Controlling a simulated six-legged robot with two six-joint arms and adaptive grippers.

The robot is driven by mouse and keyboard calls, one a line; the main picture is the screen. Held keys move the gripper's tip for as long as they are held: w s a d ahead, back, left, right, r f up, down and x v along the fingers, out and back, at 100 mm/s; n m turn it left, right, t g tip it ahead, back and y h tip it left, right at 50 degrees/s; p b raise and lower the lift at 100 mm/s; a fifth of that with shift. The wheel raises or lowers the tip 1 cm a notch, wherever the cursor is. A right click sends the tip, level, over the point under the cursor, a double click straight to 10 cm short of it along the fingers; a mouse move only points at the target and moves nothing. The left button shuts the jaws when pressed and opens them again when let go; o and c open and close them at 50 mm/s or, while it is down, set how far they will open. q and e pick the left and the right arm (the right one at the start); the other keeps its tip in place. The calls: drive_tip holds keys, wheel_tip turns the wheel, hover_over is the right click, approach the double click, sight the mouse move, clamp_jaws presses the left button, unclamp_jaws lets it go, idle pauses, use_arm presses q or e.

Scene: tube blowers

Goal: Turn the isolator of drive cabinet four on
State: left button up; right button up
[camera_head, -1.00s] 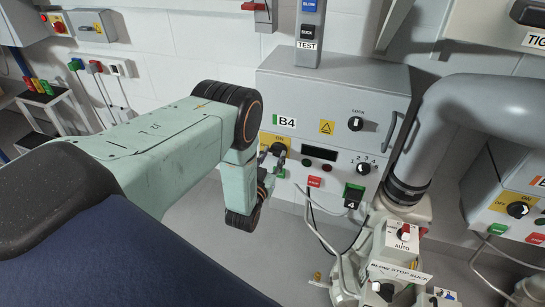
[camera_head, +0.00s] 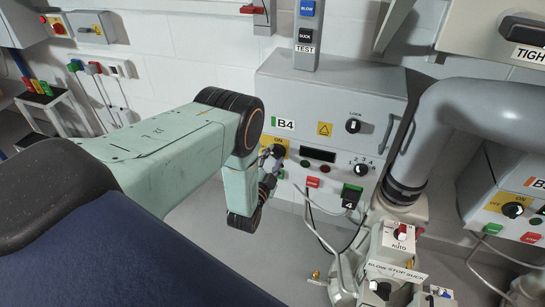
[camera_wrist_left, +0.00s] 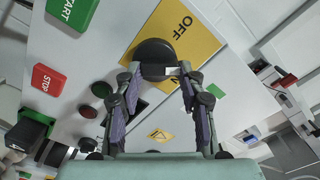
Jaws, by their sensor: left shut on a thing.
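Drive cabinet B4 (camera_head: 335,100) is a grey box on the wall in the head view. Its isolator is a black round knob (camera_wrist_left: 155,57) on a yellow plate (camera_wrist_left: 187,30), with OFF readable in the wrist view and ON in the head view. My left gripper (camera_head: 276,158) is at the knob from the front. In the left wrist view its two fingers (camera_wrist_left: 160,74) are shut on the near part of the knob, one on each side. The fingers partly hide the knob and plate, so its exact pointing is hard to tell. My right gripper is not in view.
A green START button (camera_wrist_left: 72,10) and red STOP button (camera_wrist_left: 47,79) sit close by on the panel. A LOCK knob (camera_head: 353,126), a numbered selector (camera_head: 361,170) and a door handle (camera_head: 388,132) are farther right. A thick grey pipe (camera_head: 450,125) stands at the right.

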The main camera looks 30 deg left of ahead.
use_arm(q)
drive_tip(key=m, duration=0.4)
drive_tip(key=shift+d, duration=0.15)
drive_tip(key=shift+m+p, duration=0.35)
drive_tip(key=shift+m, duration=1.45)
drive_tip(key=o, duration=1.2)
drive_tip(key=shift+w, duration=0.1)
drive_tip(key=shift+c, duration=0.2)
drive_tip(key=shift+d, duration=0.1)
drive_tip(key=v, duration=1.2)
